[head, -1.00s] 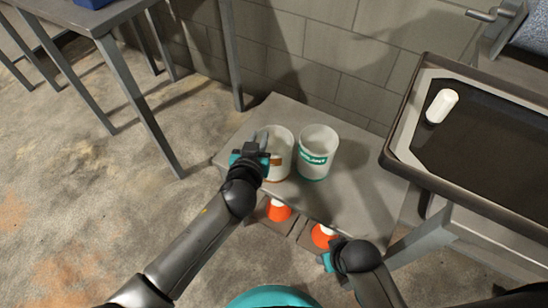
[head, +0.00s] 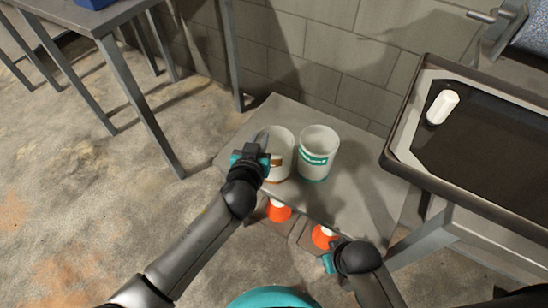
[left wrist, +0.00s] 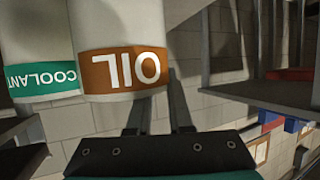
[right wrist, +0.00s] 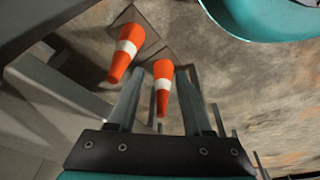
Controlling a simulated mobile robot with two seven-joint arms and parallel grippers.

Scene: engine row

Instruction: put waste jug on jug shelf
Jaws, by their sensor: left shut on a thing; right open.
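A white jug with a brown OIL band (head: 282,152) stands on the low grey jug shelf (head: 365,190) against the wall. A white jug with a green COOLANT band (head: 318,152) stands close to its right. No label in view says waste. My left gripper (head: 263,143) is shut on the left side of the OIL jug. In the left wrist view the OIL jug (left wrist: 123,72) is just beyond the fingers, with the COOLANT jug (left wrist: 40,82) beside it. My right gripper (right wrist: 160,100) is open and empty, low in front of the shelf (head: 328,262).
Two orange cones (head: 278,210) (head: 323,236) stand below the shelf's front edge. A dark-floored tray (head: 470,140) holding a white cylinder (head: 442,106) is at the right. A grey table (head: 85,18) stands at the upper left. The shelf's right part is clear.

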